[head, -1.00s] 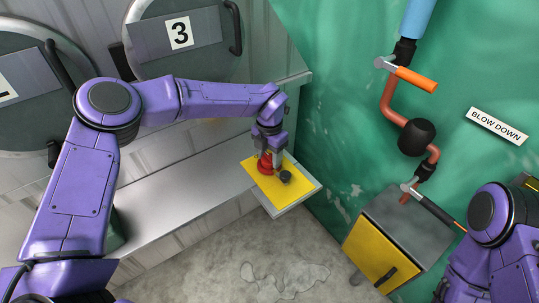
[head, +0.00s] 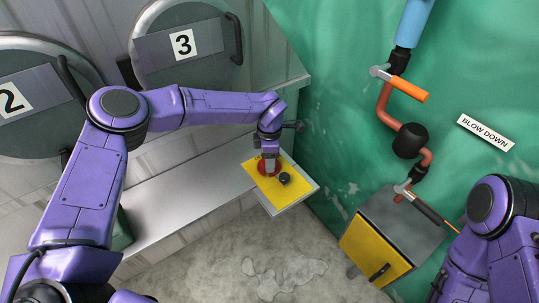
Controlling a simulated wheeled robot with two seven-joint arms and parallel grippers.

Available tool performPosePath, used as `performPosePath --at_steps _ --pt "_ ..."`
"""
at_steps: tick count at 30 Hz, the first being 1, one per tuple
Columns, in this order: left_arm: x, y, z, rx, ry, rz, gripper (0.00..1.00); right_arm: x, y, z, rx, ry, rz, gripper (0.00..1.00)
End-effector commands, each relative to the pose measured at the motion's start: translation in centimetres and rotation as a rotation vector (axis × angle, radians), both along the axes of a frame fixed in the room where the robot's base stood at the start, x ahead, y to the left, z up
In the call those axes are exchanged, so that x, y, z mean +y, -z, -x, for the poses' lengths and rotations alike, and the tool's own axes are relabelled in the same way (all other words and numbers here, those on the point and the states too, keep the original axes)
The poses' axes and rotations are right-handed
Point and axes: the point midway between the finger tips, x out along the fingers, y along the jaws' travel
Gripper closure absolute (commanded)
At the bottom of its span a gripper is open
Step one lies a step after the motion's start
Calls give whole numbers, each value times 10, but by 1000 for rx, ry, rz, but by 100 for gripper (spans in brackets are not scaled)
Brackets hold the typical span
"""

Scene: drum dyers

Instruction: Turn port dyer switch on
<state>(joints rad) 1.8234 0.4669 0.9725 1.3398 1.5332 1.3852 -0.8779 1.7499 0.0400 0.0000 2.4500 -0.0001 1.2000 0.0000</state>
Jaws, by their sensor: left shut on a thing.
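The yellow switch panel (head: 258,190) sits on a light sloped box at the end of the metal ledge. It carries a red knob (head: 262,168) and, to its right, a black knob (head: 285,179). My left gripper (head: 270,169) reaches down onto the red knob and is shut on it, hiding part of it. The black knob is clear of the gripper. I cannot read any marking that tells which knob is the port dyer switch. My right arm shows at the lower right, but its gripper is not in view.
Round dyer doors numbered 2 (head: 20,98) and 3 (head: 182,43) are behind my left arm. On the green wall, a copper pipe (head: 386,108) has an orange-handled valve (head: 409,89). A yellow-fronted cabinet (head: 372,252) stands at the lower right. The floor in front is bare.

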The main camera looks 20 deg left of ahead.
Motion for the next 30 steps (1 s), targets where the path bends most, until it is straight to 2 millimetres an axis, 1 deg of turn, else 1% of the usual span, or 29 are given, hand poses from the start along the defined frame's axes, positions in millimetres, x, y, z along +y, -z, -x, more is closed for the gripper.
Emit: performPosePath --at_steps 1,3,18,24,30 --pt "0 -3 -1 -2 41 2 80 0 -4 0 0 0 0 100" --pt "0 -3 -1 -2 108 3 80 0 -7 0 0 0 0 100" --pt "0 -3 0 -3 547 1 80 0 -21 0 0 0 0 100" --pt "0 -2 0 -3 666 1 80 0 -24 0 0 0 0 100" --pt "0 -2 0 -4 737 1 80 0 -25 0 0 0 0 100"
